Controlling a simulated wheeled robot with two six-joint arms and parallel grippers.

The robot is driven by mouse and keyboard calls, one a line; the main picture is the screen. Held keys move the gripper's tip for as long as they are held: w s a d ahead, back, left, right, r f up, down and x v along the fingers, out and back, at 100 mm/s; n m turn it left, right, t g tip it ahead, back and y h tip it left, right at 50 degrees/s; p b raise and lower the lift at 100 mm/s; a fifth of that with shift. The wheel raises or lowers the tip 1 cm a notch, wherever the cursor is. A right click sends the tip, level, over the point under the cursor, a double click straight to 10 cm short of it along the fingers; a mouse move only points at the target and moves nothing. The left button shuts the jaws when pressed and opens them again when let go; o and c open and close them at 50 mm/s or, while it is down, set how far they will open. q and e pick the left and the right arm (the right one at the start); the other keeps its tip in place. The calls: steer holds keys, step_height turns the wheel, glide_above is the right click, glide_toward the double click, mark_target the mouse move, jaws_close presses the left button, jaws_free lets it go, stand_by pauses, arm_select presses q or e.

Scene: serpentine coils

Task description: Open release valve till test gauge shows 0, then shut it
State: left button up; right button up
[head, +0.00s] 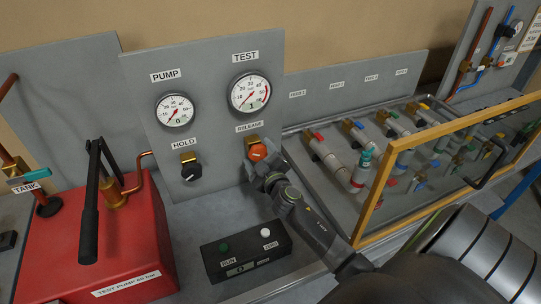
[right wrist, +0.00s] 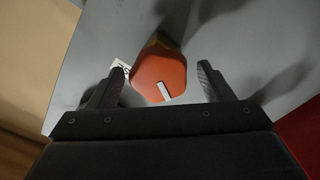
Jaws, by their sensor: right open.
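The orange release valve knob (head: 257,152) sits on the grey upright panel under a RELEASE label. In the right wrist view the knob (right wrist: 160,70) lies between my open fingers, with a white pointer mark facing the gripper's palm. My right gripper (head: 259,167) is open at the knob, one finger on each side, and a gap shows on both sides in the wrist view. The test gauge (head: 249,93) is above the knob; its needle is too small to read surely. My left gripper is not in view.
The pump gauge (head: 175,110) and black hold knob (head: 191,172) are left of the release knob. A red test pump (head: 125,245) with a black lever stands at left. A black button box (head: 245,252) lies below. A yellow-framed guard (head: 455,170) stands right of my arm.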

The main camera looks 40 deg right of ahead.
steer(key=b+v, duration=0.3)
steer(key=v, duration=1.4)
steer(key=shift+d+f, duration=0.1)
steer(key=shift+d, duration=0.05)
stand_by(1.9)
